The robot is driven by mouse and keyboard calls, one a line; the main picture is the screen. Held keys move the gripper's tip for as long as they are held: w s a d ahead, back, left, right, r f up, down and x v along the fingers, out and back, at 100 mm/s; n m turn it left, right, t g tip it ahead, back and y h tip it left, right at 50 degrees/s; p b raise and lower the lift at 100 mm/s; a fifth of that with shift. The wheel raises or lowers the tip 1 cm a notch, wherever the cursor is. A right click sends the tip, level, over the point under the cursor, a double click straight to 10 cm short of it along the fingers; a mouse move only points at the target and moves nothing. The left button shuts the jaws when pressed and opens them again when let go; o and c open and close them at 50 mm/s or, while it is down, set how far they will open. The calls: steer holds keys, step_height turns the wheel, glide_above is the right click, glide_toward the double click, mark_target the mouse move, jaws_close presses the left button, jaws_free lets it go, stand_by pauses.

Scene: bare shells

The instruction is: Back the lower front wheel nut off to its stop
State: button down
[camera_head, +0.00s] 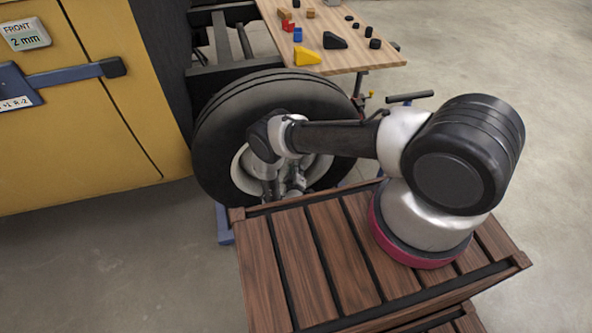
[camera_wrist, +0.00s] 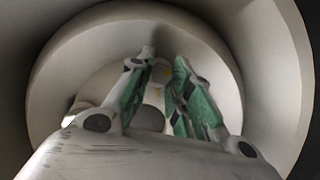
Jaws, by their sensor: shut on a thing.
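The front wheel (camera_head: 222,130) has a black tyre and a pale rim, and stands beside the yellow body. My gripper (camera_head: 285,188) reaches into the rim at its lower part. In the wrist view my gripper (camera_wrist: 160,95) has two green-padded fingers inside the pale rim (camera_wrist: 75,65). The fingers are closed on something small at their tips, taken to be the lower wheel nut. The nut itself is mostly hidden by the fingers, and how far it is backed off cannot be told. A rounded grey part (camera_wrist: 150,118) shows behind the fingers.
A wooden workbench (camera_head: 375,55) with coloured blocks and dark pieces stands behind the wheel. The yellow body (camera_head: 80,130) carries a sign (camera_head: 26,35) reading "FRONT 2 mm" and a blue bar handle (camera_head: 75,75). A wooden slatted platform (camera_head: 300,260) lies under my arm. Open floor is at right.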

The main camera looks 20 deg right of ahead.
steer(key=shift+a+f+n+t+h, duration=0.1)
steer(key=shift+n+t+h, duration=0.35)
steer(key=shift+n, duration=0.85)
steer(key=c, duration=1.3)
jaws_free()
steer(key=v, duration=1.2)
steer(key=shift+w+a, duration=0.1)
